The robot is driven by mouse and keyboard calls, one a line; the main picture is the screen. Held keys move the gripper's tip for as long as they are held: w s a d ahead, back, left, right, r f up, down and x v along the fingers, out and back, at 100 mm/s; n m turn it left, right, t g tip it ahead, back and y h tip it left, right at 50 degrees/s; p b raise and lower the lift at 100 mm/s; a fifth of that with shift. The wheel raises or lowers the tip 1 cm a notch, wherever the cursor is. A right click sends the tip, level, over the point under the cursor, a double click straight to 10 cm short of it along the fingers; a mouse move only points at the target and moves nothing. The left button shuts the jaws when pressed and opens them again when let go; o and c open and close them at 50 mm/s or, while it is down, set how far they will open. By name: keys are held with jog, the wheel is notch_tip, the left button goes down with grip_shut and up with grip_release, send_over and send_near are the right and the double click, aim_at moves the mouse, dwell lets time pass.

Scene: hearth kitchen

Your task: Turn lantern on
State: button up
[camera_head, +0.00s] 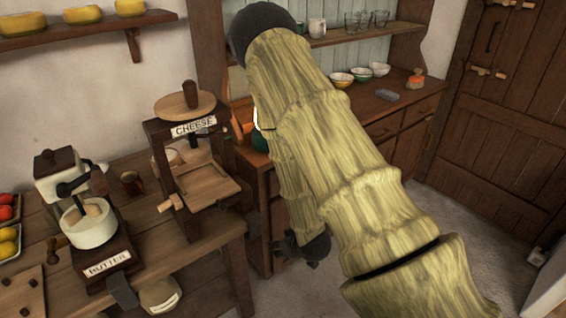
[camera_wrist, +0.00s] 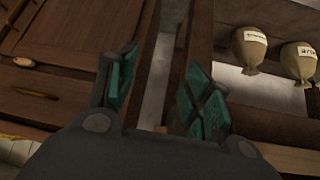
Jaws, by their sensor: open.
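My gripper (camera_wrist: 163,92) is open and empty in the wrist view, its teal finger pads apart on either side of a gap. In the head view my gripper (camera_head: 302,248) is a dark shape low beside the cabinet, mostly hidden by my arm. A dark green thing with a bright edge (camera_head: 259,141) shows at the left edge of my arm, on the cabinet top; it may be the lantern, but most of it is hidden. My gripper is below it in the picture. No lantern shows in the wrist view.
A cheese press (camera_head: 190,150) and a butter churn (camera_head: 92,225) stand on the left table (camera_head: 205,238). Bowls (camera_head: 342,79) sit on the cabinet's right side. Labelled sacks (camera_wrist: 251,50) show at the wrist view's upper right. Floor is free right of my arm.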

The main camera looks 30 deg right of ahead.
jog(key=w+d+r+t+b, duration=0.6)
jog(key=w+d+r+b, duration=0.1)
jog(key=w+d+b, duration=0.4)
jog(key=w+d+r+n+t+y+b, duration=0.1)
jog(key=w+d+r+t+b, duration=0.15)
jog(key=r+b, duration=0.25)
jog(key=w+d+r+n+t+y+b, duration=0.1)
jog(key=d+r+b, duration=0.2)
jog(key=r+b, duration=0.15)
jog(key=w, duration=0.7)
jog(key=w+r, duration=0.1)
jog(key=w, duration=0.2)
jog(key=shift+w+a, duration=0.35)
jog(key=shift+a, duration=0.05)
